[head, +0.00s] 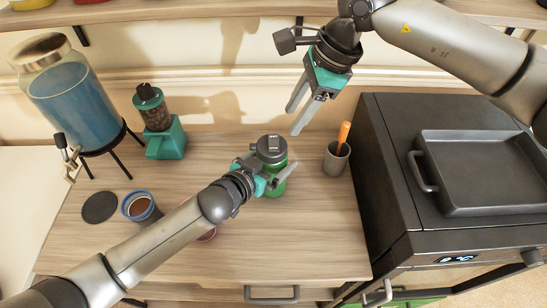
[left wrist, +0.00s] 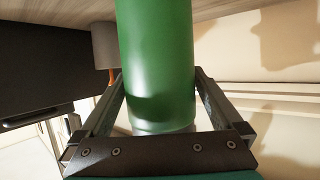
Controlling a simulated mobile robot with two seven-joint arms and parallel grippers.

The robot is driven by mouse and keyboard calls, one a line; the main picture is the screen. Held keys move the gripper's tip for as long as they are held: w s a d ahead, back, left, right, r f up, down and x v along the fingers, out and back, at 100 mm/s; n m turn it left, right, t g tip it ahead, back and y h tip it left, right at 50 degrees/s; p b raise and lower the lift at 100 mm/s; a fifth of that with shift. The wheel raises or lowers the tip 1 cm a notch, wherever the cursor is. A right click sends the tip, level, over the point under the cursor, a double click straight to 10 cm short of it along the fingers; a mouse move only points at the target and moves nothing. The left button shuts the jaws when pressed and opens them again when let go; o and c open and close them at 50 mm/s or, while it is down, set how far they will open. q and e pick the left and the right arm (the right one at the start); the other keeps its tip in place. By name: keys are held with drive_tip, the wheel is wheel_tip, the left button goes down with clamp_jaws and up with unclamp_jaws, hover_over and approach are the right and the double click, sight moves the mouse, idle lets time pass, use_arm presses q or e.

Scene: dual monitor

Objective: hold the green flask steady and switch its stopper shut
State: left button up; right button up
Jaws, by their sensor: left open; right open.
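The green flask (head: 272,184) stands upright on the wooden counter, its dark grey stopper (head: 271,148) on top. My left gripper (head: 279,178) is open at the flask's body. In the left wrist view the green flask (left wrist: 157,65) stands between the two open fingers of my left gripper (left wrist: 158,95), with a gap visible at the right finger. My right gripper (head: 297,108) is open and empty, above and behind the flask, its fingers pointing down and left. The lower part of the flask is partly hidden by my left gripper. I cannot tell the stopper's exact setting.
A grey cup (head: 336,160) with an orange-handled tool stands right of the flask. A dark oven (head: 385,160) with a tray (head: 480,205) on top fills the right. A coffee grinder (head: 165,140), blue dispenser (head: 75,105) and blue-rimmed cup (head: 141,208) stand left.

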use_arm(q)
drive_tip(key=shift+c, duration=0.4)
drive_tip(key=shift+f, duration=0.1)
clamp_jaws()
use_arm(e)
drive_tip(key=shift+c, duration=0.2)
drive_tip(key=shift+m, duration=0.3)
drive_tip(key=shift+c, duration=1.4)
drive_tip(key=shift+m, duration=0.5)
drive_tip(key=shift+c, duration=0.8)
drive_tip(key=m, duration=0.2)
drive_tip(key=shift+d+r+m+y, duration=0.1)
drive_tip(key=shift+r+m+y, duration=0.05)
drive_tip(key=shift+m+y, duration=0.2)
drive_tip(key=shift+c, duration=1.4)
drive_tip(key=m, duration=0.5)
drive_tip(key=shift+w+d+r+m+y, duration=0.15)
drive_tip(key=shift+r+m+y, duration=0.1)
drive_tip(key=shift+y, duration=0.1)
clamp_jaws()
drive_tip(key=d+m+y, duration=0.1)
drive_tip(key=m, duration=0.8)
drive_tip(key=w+d+r+m+y, duration=0.1)
drive_tip(key=m, duration=0.8)
drive_tip(key=d+r+m+y, duration=0.1)
drive_tip(key=d+m, duration=0.1)
drive_tip(key=m, duration=0.7)
drive_tip(key=shift+w+d+r+y, duration=0.1)
drive_tip(key=shift+w+r+y, duration=0.1)
drive_tip(key=shift+w+y, duration=0.15)
